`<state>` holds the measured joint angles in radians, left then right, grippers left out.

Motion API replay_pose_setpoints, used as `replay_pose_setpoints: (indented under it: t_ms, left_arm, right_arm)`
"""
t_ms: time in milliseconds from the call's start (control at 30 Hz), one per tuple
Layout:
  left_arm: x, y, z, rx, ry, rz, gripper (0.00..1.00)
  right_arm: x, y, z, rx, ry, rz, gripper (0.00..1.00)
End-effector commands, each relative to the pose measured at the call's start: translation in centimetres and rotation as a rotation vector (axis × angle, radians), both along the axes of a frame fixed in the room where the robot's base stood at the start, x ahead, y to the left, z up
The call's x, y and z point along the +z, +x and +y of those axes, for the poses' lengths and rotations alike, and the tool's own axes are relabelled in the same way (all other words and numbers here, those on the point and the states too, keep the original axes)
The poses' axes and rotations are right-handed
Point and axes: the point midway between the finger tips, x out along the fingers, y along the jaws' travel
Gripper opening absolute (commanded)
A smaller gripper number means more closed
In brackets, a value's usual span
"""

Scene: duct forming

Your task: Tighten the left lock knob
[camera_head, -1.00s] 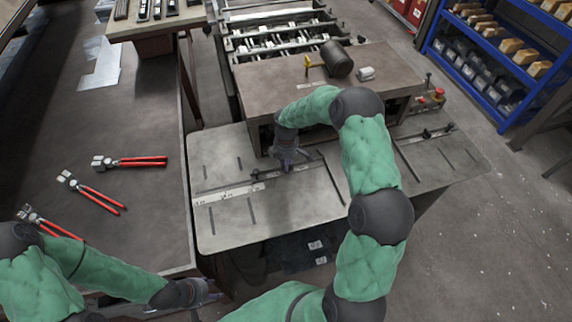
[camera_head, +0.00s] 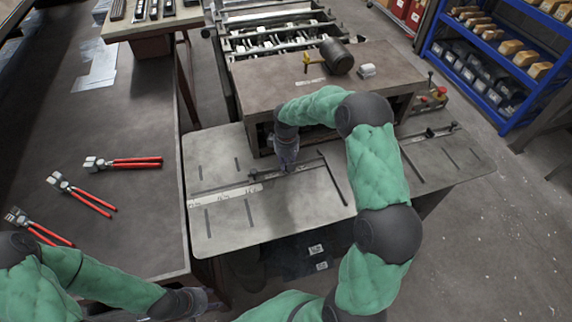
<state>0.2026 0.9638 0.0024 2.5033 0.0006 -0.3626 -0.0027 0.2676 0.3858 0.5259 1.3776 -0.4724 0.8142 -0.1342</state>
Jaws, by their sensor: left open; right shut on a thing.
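My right gripper (camera_head: 288,168) points down at the guide bar (camera_head: 309,165) on the left part of the machine's metal table (camera_head: 270,222). It is shut on the left lock knob, which its fingers hide. A similar small dark knob (camera_head: 430,132) stands uncovered on the bar at the right part of the table. My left gripper (camera_head: 210,303) is open and empty, low at the front between the workbench and the machine table.
The workbench (camera_head: 120,225) on the left holds several red-handled pliers (camera_head: 88,200). A blue shelf (camera_head: 490,80) with bins stands at the back right.

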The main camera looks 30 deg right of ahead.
Motion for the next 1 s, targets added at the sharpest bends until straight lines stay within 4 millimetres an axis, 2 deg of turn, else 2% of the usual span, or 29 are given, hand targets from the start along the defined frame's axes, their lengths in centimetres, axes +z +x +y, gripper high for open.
replay_pose_setpoints:
  t_ms: [200, 500, 1000]
  left_arm:
    - [-0.9, 0.0, 0.0, 0.000, 0.000, 0.000, 0.50]
    - [-1.6, 0.0, 0.0, 0.000, 0.000, 0.000, 0.50]
    - [-1.8, 0.0, 0.0, 0.000, 0.000, 0.000, 0.50]
  right_arm:
    - [0.0, 0.0, -0.1, -0.183, 0.000, -0.002, 0.00]
    - [0.0, -0.1, -0.2, -0.360, 0.000, -0.003, 0.00]
    - [0.1, -0.1, -0.2, -0.442, 0.000, -0.003, 0.00]
